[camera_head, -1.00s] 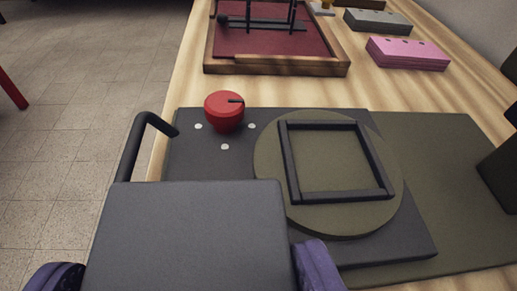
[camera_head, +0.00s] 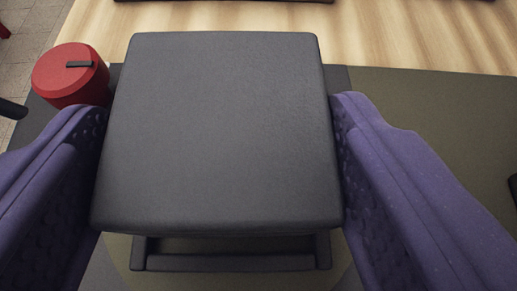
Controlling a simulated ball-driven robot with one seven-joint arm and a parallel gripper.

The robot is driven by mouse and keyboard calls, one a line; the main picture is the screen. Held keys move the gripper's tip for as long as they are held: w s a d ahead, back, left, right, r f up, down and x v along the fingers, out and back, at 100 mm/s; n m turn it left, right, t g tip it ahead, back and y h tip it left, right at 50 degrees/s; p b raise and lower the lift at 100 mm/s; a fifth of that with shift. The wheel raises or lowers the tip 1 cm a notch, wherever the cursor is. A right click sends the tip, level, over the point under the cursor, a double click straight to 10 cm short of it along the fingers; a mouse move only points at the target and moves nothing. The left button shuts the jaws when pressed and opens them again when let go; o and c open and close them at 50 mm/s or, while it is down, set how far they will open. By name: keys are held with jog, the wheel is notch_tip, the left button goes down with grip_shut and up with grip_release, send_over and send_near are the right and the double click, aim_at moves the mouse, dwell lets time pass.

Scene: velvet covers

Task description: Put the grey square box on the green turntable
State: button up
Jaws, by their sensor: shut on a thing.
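The grey square box (camera_head: 215,130) fills the middle of the view, held level between the two purple fingers of my gripper (camera_head: 222,150). My gripper is shut on it from left and right. The green turntable (camera_head: 125,255) is below the box and mostly hidden by it. The front bar of the turntable's dark square frame (camera_head: 235,262) shows just under the box's near edge. The box hides the rest of the frame, so I cannot tell whether the box touches it.
A red knob (camera_head: 68,75) stands at the upper left, close to my left finger. A dark olive mat (camera_head: 430,120) lies to the right. A black handle end (camera_head: 12,108) shows at the left edge.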

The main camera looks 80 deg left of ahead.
jog(key=shift+f, duration=0.85)
jog(key=shift+r, duration=0.15)
jog(key=o, duration=1.1)
jog(key=p+v, duration=0.4)
jog(key=v, duration=0.8)
jog(key=shift+d, duration=0.1)
